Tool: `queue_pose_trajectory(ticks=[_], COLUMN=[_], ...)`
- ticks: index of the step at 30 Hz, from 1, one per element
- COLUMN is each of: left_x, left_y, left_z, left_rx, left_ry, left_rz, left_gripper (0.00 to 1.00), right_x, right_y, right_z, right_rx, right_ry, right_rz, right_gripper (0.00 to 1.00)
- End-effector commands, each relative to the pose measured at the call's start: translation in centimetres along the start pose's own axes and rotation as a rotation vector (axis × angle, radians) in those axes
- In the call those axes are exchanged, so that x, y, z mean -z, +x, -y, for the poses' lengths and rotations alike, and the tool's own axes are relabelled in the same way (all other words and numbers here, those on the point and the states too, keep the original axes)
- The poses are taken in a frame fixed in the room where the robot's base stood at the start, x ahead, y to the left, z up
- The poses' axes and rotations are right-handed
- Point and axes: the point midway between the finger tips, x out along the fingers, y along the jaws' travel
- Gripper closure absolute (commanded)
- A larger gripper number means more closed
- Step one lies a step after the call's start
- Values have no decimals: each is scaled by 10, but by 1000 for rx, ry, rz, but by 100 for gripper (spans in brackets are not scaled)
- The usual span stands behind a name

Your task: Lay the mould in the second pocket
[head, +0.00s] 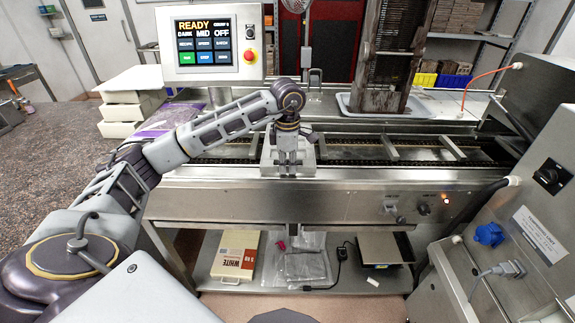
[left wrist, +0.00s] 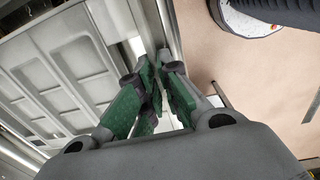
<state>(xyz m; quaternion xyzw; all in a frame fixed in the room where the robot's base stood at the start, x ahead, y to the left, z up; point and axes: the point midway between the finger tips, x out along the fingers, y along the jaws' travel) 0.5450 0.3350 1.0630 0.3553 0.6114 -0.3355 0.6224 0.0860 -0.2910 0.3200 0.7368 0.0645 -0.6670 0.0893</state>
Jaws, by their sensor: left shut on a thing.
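The mould (head: 306,156) is a pale grey tray over the conveyor (head: 350,152), near the belt's front edge. In the left wrist view the mould (left wrist: 62,60) shows several rectangular recesses and fills the left side. My left gripper (head: 288,170) points down at the mould's near side. In the left wrist view its green-padded fingers (left wrist: 158,82) are closed together at the mould's edge. My right gripper is out of view.
A control panel (head: 212,43) reading READY stands behind the belt at left. A tall dark rack (head: 385,60) stands in a pale tray behind the belt. A grey cabinet (head: 520,215) with plugs closes off the right. The belt right of the mould looks empty.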

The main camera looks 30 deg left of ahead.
Motion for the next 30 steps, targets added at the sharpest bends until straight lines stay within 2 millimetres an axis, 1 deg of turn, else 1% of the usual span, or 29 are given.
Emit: queue_pose_trajectory(ticks=[12, 13, 18, 30], left_x=[0, 0, 0, 0], left_y=[1, 1, 1, 0], left_z=[0, 0, 0, 0], left_rx=[-2, -2, -1, 1], left_ry=[0, 0, 0, 0], left_rz=[1, 1, 0, -1], left_gripper=[100, 90, 69, 69], right_x=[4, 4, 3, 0], right_y=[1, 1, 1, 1], right_z=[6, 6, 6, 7], right_rx=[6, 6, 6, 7], right_ry=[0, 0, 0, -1], right_rz=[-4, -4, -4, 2], right_gripper=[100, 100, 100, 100])
